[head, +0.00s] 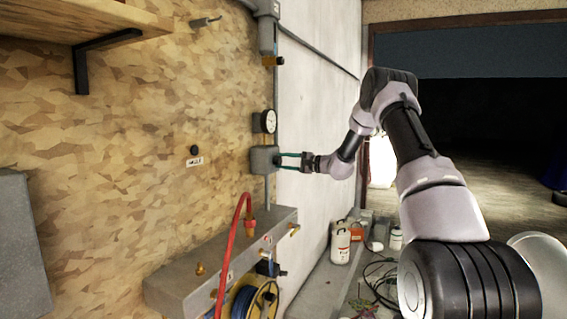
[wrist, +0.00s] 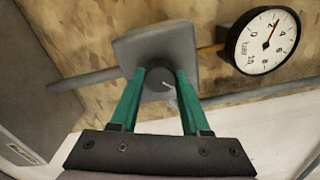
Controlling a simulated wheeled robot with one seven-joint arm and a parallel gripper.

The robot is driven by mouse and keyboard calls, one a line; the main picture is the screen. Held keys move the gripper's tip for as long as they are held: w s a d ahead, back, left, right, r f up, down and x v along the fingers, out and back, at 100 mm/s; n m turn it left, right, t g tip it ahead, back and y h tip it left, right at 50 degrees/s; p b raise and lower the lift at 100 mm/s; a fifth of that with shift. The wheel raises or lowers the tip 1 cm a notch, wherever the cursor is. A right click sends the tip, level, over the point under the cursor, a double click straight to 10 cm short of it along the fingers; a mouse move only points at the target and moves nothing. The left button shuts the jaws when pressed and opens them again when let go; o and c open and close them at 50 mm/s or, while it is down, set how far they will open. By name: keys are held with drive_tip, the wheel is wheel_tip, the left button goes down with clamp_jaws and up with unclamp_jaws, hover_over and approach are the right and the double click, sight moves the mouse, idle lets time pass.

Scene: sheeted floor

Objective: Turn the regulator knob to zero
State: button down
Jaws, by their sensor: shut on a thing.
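The regulator is a grey box (head: 263,160) on the wall; it also shows in the wrist view (wrist: 130,50). Its dark round knob (wrist: 157,84) faces my gripper and has a pale mark on its right side. My gripper (head: 282,160) reaches it from the right in the head view, where the knob is hidden. In the wrist view its two green fingers (wrist: 160,78) are shut on the knob, one on each side. A round white gauge (head: 269,121) sits above the box. In the wrist view its dial (wrist: 266,40) has a red needle pointing near the 2.
A grey ledge (head: 170,285) with brass fittings and a red hose (head: 235,235) is below. A grey box with pipe (head: 268,35) is above. A wooden shelf (head: 60,22) is at upper left. Bottles (head: 340,243) and cables stand low by the wall.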

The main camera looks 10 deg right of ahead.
drive_tip(key=n, duration=0.4)
drive_tip(key=shift+f+n, duration=0.15)
drive_tip(key=shift+n, duration=0.15)
drive_tip(key=n, duration=0.4)
drive_tip(key=shift+n, duration=0.3)
drive_tip(key=shift+c, duration=1.9)
unclamp_jaws()
drive_tip(key=v, duration=1.1)
